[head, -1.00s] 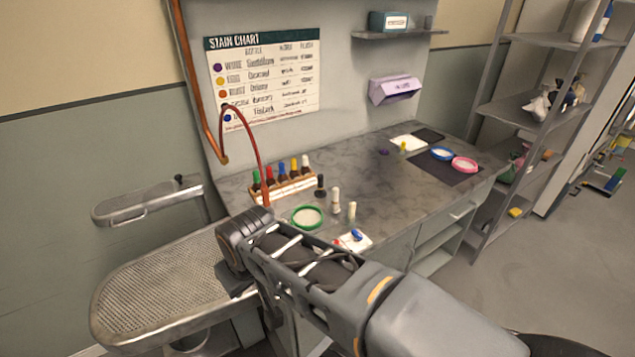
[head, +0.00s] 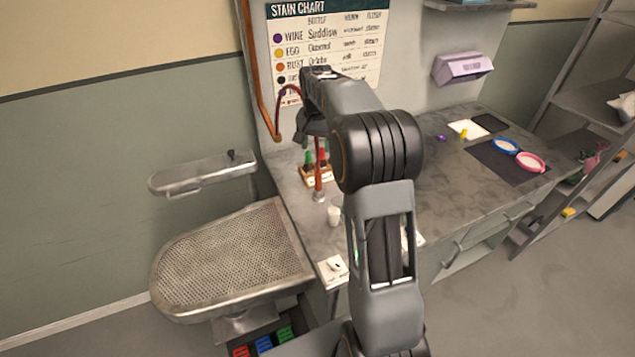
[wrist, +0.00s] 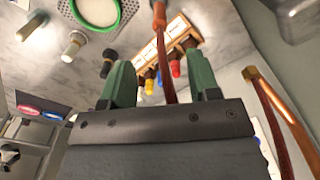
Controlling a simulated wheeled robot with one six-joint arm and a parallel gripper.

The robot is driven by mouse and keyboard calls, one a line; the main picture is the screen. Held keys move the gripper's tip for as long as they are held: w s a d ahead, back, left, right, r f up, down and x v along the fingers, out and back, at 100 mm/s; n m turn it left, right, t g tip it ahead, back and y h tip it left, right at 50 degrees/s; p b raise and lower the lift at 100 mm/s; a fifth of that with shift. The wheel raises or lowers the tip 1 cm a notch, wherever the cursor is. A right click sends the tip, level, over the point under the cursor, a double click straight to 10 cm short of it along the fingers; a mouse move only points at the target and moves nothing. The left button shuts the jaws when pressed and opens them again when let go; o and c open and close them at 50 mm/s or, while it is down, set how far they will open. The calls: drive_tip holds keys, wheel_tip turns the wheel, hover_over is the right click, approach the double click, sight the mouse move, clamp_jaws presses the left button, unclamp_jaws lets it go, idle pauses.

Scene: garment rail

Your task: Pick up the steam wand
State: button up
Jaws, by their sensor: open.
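The steam wand (head: 318,178) is a slim copper-coloured piece standing upright near the front of the bottle rack, on a small metal foot. A dark red hose (head: 280,101) arcs from the wall pipe to it, partly hidden by my arm. In the wrist view the copper wand (wrist: 159,17) is at the top, with the red hose (wrist: 165,65) running down between my fingers. My gripper (wrist: 160,78) is open, its two green fingers on either side of the hose, with visible gaps. In the head view my gripper (head: 312,128) is above the wand; its fingertips are unclear.
The bottle rack (head: 318,181) with several coloured bottles is close by; it also shows in the wrist view (wrist: 178,32). A black-capped bottle (wrist: 110,58) and a green-rimmed dish (wrist: 97,12) are near. The perforated board (head: 235,255) lies left. The copper pipe (head: 254,70) runs down the wall.

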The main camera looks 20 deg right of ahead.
sight(318, 170)
drive_tip(key=shift+m, duration=0.3)
drive_tip(key=f, duration=0.2)
drive_tip(key=w+f, duration=0.1)
drive_tip(key=f, duration=0.2)
drive_tip(key=d+f+p, duration=0.1)
drive_tip(key=f, duration=0.2)
drive_tip(key=shift+w+f, duration=0.15)
drive_tip(key=shift+w, duration=0.15)
drive_tip(key=shift+d+f+p, duration=0.2)
drive_tip(key=shift+f+p, duration=0.65)
drive_tip(key=shift+f, duration=2.35)
drive_tip(key=shift+c, duration=0.3)
clamp_jaws()
